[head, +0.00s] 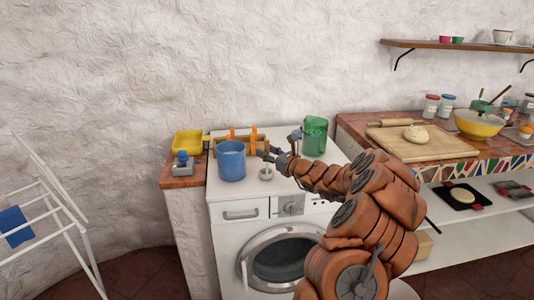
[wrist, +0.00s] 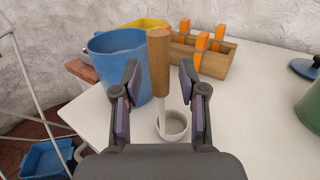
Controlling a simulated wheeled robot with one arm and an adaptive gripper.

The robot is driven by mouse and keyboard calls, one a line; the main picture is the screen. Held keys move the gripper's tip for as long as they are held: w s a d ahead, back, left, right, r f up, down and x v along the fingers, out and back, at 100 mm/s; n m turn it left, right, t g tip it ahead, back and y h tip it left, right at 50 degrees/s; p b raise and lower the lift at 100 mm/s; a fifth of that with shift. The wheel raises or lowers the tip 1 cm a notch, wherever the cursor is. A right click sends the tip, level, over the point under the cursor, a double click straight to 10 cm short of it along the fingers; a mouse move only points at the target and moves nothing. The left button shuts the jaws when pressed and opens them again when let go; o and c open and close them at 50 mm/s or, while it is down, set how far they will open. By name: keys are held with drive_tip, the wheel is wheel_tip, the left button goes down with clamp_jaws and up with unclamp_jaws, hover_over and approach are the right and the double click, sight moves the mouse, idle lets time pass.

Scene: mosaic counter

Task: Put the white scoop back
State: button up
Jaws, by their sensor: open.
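The white scoop (wrist: 172,127) stands on the white top of the washing machine, its round cup low and its wooden handle (wrist: 158,58) upright. It also shows small in the head view (head: 266,173), just right of the blue tub. My gripper (wrist: 160,80) is open, with one finger on each side of the scoop's handle in the wrist view. No contact shows, and I cannot tell how deep the handle is between the fingers. In the head view my gripper (head: 271,154) is above the machine top, partly hidden by my arm.
A blue tub (head: 231,161) stands close left of the scoop. Behind is a wooden box (wrist: 215,58) with orange-handled tools. A yellow bin (head: 188,143) stands back left, a green pitcher (head: 315,138) back right. The machine top (wrist: 255,115) is clear right of the scoop.

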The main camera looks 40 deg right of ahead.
drive_tip(key=shift+r, duration=0.15)
drive_tip(key=s+d+b, duration=0.1)
drive_tip(key=s, duration=1.1)
drive_tip(key=shift+d, duration=0.3)
